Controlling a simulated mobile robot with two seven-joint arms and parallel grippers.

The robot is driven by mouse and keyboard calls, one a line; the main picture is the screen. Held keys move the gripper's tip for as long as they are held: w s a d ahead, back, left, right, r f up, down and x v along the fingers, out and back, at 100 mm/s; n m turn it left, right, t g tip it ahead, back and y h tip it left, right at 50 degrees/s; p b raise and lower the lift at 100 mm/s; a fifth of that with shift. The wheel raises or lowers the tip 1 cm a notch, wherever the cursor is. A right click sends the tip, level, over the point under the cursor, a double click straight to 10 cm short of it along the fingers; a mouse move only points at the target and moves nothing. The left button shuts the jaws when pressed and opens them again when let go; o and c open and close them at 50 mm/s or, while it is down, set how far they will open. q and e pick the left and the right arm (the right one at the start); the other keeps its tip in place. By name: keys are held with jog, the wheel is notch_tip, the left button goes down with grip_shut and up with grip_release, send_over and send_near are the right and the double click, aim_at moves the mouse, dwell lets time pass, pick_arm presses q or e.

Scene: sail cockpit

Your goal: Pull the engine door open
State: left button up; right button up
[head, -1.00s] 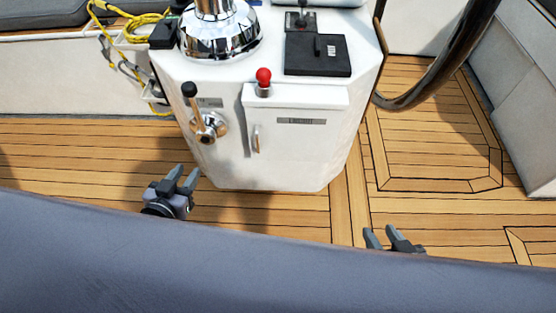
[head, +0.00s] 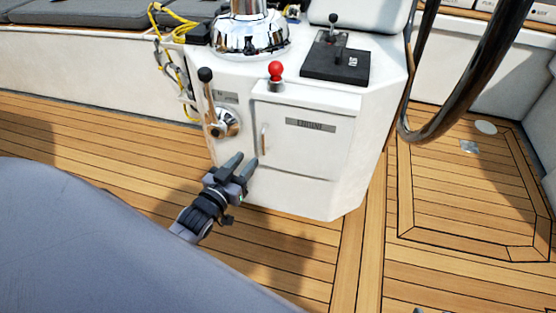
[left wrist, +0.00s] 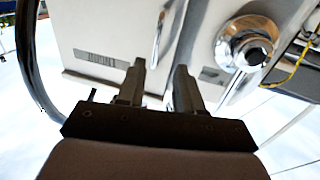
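The engine door (head: 307,140) is a white panel with a grey label on the front of the white pedestal, and it looks shut. Its upright metal handle (head: 264,139) is on the door's left edge. My left gripper (head: 241,164) is open and empty, just below and left of the handle. In the left wrist view, where the scene appears upside down, the handle (left wrist: 163,35) is beyond the open fingers of the left gripper (left wrist: 158,75), apart from them. Of my right gripper (head: 432,311), only small dark tips show at the bottom edge.
A black-knobbed lever on a chrome mount (head: 226,122) sits left of the door. A red-knobbed lever (head: 276,73) stands above it. A dark wheel rim (head: 470,90) is at the right. Yellow rope (head: 172,60) hangs at the left. The wooden deck (head: 90,130) is clear.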

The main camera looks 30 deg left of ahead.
aim_at(260, 147)
pick_arm(q)
jog(key=shift+w+d+f+b, duration=0.1)
jog(key=shift+w+b, duration=0.55)
jog(key=shift+w, duration=1.25)
jog(key=shift+w+d+b, duration=0.1)
jog(key=shift+w+b, duration=0.5)
jog(key=shift+w, duration=1.25)
pick_arm(e)
jog(key=shift+w+a+f+y, duration=0.25)
jog(key=shift+a+f+y, duration=0.1)
jog(key=shift+a+y, duration=0.15)
pick_arm(q)
grip_shut()
